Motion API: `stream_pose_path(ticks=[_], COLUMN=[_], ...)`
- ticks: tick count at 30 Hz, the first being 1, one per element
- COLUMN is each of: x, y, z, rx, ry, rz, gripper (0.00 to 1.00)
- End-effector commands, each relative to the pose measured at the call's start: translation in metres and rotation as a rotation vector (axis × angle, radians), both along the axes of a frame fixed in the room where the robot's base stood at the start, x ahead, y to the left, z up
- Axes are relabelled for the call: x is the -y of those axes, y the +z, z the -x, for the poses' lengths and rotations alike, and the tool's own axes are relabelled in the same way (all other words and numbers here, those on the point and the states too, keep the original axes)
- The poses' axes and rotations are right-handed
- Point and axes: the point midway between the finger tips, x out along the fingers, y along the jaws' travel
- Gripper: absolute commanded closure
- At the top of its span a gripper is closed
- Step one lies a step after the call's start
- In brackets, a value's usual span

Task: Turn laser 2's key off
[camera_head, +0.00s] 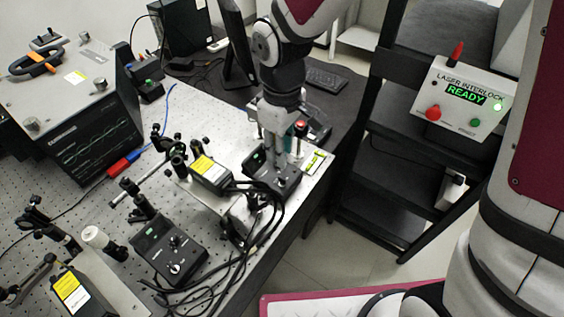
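A black laser controller box (274,183) sits near the bench's right edge. My gripper (285,163) points down right over it, with its fingertips at or just above the box's top. The fingers hide most of that panel, so I cannot see its key or whether they touch it. The finger gap is too small to judge. A second black controller (168,250) stands nearer, with a small green display and a light key knob (175,268) on its panel. I cannot read which box is laser 2.
Black cables (262,235) loop between the boxes. A yellow-labelled laser head (211,172) stands just left of my gripper. The laser interlock box (466,98) reads READY on the shelf rack (400,185). Optics and an oscilloscope-like instrument (80,115) fill the left.

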Motion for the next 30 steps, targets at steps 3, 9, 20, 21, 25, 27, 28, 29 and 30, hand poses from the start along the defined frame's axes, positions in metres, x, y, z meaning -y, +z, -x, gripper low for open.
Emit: stream_pose_path(ticks=[3,9,20,21,25,27,28,29,30], x=[0.000,0.000,0.000,0.000,0.000,0.004,0.007,0.012,0.018], y=[0.017,0.028,0.028,0.028,0.028,0.033,0.037,0.042,0.050], z=[-0.001,0.000,0.000,0.000,0.000,0.000,0.001,0.002,0.003], rx=[0.002,0.000,-0.001,-0.001,-0.001,0.010,0.018,0.028,0.046], ry=[-0.001,0.001,0.001,0.001,0.000,-0.013,-0.027,-0.043,-0.069], rz=[-0.001,-0.001,-0.001,-0.001,-0.001,0.002,0.005,0.007,0.011], gripper=[0.74,0.74,0.74,0.74,0.74,0.74,0.74,0.74,0.74])
